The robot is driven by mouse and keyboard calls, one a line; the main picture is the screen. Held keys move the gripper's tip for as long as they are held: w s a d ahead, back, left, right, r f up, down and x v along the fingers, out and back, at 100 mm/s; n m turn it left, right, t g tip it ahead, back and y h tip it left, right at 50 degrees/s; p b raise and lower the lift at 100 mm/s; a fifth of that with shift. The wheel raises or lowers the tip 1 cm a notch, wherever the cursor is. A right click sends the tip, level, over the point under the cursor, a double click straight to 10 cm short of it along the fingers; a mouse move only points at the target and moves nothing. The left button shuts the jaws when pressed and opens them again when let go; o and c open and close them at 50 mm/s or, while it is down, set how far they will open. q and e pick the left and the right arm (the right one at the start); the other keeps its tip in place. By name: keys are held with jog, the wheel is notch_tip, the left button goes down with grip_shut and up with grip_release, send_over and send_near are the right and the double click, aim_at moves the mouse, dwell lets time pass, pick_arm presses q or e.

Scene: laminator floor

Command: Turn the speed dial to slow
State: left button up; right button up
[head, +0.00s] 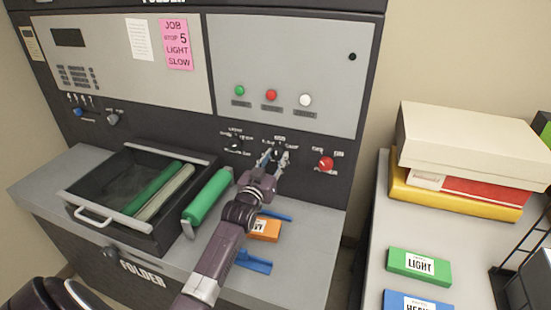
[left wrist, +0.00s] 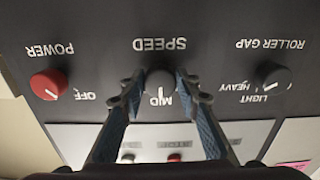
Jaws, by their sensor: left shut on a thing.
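The speed dial (left wrist: 160,83) is a small grey knob on the dark panel, under the upside-down SPEED label in the left wrist view. My left gripper (left wrist: 160,92) has one finger on each side of the dial and is shut on it. In the head view my left gripper (head: 271,161) reaches the panel and mostly hides the dial. My right gripper is not in view.
The red power knob (head: 326,163) and the roller gap dial (head: 235,145) flank the speed dial. A pink note (head: 177,45) reads JOB, 5, LIGHT, SLOW. Below are an open black tray (head: 80,200), a green roller (head: 208,197) and an orange box (head: 265,229).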

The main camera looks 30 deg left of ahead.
pick_arm(q)
jog(key=n+p, duration=0.1)
jog(key=n, duration=0.4)
jog(key=shift+r, duration=0.1)
jog(key=n, duration=0.3)
jog(key=shift+n, duration=0.3)
jog(key=shift+n+p, duration=0.4)
jog(key=shift+n, duration=1.1)
jog(key=o, duration=1.1)
jog(key=shift+o, duration=0.2)
jog(key=shift+s+d, duration=0.1)
jog(key=shift+s, duration=0.05)
jog(key=v, duration=1.1)
jog(key=shift+s, duration=0.35)
